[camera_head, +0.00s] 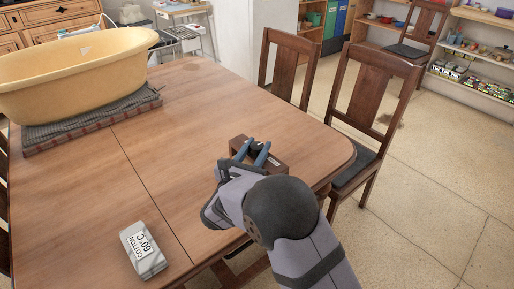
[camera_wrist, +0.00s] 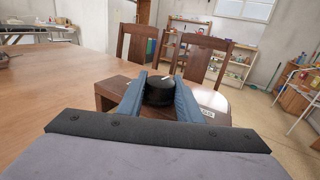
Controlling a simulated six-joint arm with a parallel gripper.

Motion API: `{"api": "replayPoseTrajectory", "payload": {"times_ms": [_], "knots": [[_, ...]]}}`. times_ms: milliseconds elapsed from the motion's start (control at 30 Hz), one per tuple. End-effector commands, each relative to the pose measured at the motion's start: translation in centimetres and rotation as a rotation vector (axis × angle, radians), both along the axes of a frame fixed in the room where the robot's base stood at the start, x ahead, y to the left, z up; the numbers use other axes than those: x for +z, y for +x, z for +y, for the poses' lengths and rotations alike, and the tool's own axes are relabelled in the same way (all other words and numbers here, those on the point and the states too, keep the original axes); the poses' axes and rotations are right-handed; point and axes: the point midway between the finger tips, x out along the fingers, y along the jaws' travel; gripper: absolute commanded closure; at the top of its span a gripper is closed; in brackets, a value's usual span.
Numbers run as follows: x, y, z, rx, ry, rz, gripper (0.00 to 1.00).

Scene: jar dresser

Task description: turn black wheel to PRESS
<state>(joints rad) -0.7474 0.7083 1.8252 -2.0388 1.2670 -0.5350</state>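The black wheel (camera_wrist: 160,90) is a round knob with a white pointer mark on its top, on a brown wooden box (camera_wrist: 113,87). In the head view the box (camera_head: 275,161) lies near the table's right edge. My gripper (camera_head: 254,149) reaches over the box, its two blue fingers apart with the wheel between them. In the wrist view the fingers (camera_wrist: 160,86) flank the wheel at left and right. I see no clear gap, but cannot tell whether they press on it. A white label (camera_wrist: 208,113) shows partly beside the right finger; its full text is hidden.
The wooden table (camera_head: 165,125) is mostly clear. A white block (camera_head: 143,250) reading "60°C COTTON" lies at its front. Two wooden chairs (camera_head: 374,92) stand close behind the box's table edge.

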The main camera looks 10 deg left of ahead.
Motion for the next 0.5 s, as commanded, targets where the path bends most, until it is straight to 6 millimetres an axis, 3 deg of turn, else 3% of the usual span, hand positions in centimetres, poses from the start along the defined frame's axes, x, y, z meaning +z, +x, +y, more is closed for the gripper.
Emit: {"api": "replayPoseTrajectory", "payload": {"times_ms": [500], "knots": [[-0.12, 0.0, 0.14, -0.132, 0.001, 0.001, 0.9]]}}
